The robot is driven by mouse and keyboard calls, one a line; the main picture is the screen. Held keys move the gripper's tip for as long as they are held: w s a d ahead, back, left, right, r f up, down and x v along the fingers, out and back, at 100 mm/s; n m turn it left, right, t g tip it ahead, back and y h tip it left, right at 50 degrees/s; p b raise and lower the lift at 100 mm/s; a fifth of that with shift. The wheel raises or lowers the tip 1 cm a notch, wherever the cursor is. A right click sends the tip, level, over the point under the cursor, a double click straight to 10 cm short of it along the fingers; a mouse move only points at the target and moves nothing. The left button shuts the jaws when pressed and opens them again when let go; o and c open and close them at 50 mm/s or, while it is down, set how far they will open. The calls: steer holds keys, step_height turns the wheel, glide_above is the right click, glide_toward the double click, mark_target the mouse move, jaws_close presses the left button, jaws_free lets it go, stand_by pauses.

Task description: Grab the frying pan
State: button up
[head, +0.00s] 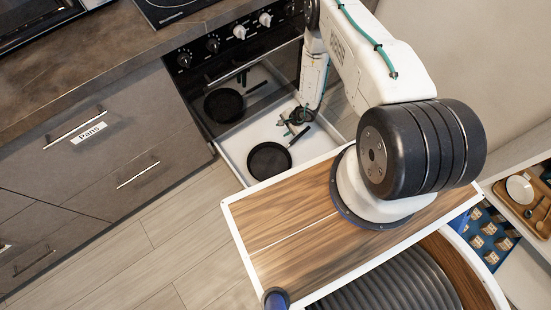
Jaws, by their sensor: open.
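A black frying pan (269,161) lies in the open white drawer (232,149) under the oven. Its handle points up and to the right. My gripper (293,130) is over the drawer, close to the pan's handle, with its jaws open and nothing seen between them. I cannot tell whether a finger touches the handle. The dark oven front above the drawer shows a mirror image of the pan.
The oven front (240,90) with knobs stands directly behind the drawer. Grey cabinets (100,155), one labelled "Pans", are at left. My wooden base top borders the drawer's near side. Clear floor (160,240) lies at lower left.

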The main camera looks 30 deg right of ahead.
steer(key=h, duration=0.2)
glide_above(294, 140)
steer(key=s+a, duration=0.2)
steer(key=a, duration=0.1)
step_height(294, 140, down, 7)
steer(key=d, duration=0.1)
steer(key=w+d, duration=0.1)
steer(key=d+h, duration=0.1)
steer(key=shift+w+f+m+g, duration=0.25)
steer(key=shift+f+m+g, duration=0.1)
steer(key=shift+m+g, duration=0.05)
steer(key=shift+n+g+h, duration=0.3)
steer(key=shift+n, duration=0.4)
steer(key=shift+w+f, duration=0.15)
steer(key=shift+f, duration=1.8)
steer(key=shift+w+f, duration=0.15)
steer(key=shift+f, duration=1.8)
jaws_close()
